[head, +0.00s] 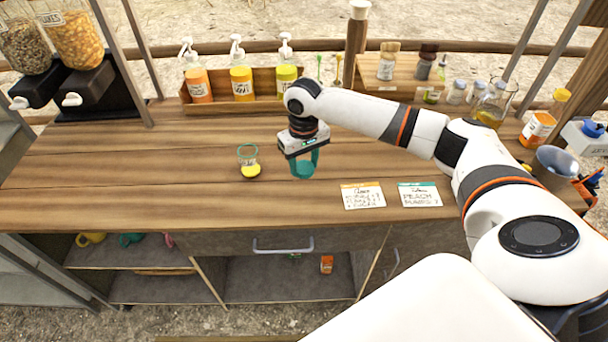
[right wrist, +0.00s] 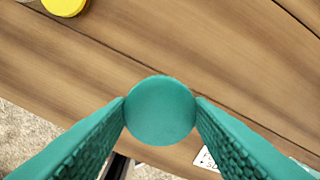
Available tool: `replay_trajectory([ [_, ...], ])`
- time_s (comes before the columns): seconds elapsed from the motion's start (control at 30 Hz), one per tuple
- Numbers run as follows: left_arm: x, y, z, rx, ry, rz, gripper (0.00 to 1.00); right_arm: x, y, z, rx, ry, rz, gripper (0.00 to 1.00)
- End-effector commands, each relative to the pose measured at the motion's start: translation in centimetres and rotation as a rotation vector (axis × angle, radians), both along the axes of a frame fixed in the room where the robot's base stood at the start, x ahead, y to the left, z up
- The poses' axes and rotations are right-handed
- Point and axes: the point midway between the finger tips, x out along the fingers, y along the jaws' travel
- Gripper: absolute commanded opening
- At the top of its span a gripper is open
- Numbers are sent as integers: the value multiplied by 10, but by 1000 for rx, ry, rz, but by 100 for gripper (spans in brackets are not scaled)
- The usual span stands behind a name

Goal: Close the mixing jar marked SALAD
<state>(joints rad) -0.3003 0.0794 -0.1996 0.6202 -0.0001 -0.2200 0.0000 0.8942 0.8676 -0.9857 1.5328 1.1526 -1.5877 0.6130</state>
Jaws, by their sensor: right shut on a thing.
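A clear jar (head: 248,160) with a teal rim and a white label stands upright on the wooden counter, left of my right gripper. The label is too small to read. My right gripper (head: 303,170) has teal fingers and is shut on a round teal lid (right wrist: 160,112). It holds the lid over the counter, to the right of the jar and apart from it. My left gripper is not in view.
Two written cards (head: 363,196) (head: 419,194) lie to the right. Pump bottles in a wooden rack (head: 232,107) stand behind. A wooden shelf (head: 400,92) with small jars is at the back right. The counter (head: 130,165) left of the jar is clear.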

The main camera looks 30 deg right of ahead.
Motion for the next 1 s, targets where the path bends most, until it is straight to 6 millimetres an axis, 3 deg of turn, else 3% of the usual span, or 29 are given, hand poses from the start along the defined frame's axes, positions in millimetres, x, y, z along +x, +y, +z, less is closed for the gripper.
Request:
replay_trajectory([
  [0.1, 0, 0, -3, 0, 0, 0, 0, 1, 0, 22, 0, -3, 0, 25],
  [0.3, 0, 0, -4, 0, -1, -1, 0, 0, 0, 41, 0, 0, -1, 25],
  [0.73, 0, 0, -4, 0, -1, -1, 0, -1, 3, 43, 0, 1, 2, 25],
  [0.87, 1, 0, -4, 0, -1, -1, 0, -17, 27, 46, 2, 4, 20, 25],
  [1.0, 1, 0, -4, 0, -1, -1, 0, -57, 73, 53, 4, 9, 49, 25],
])
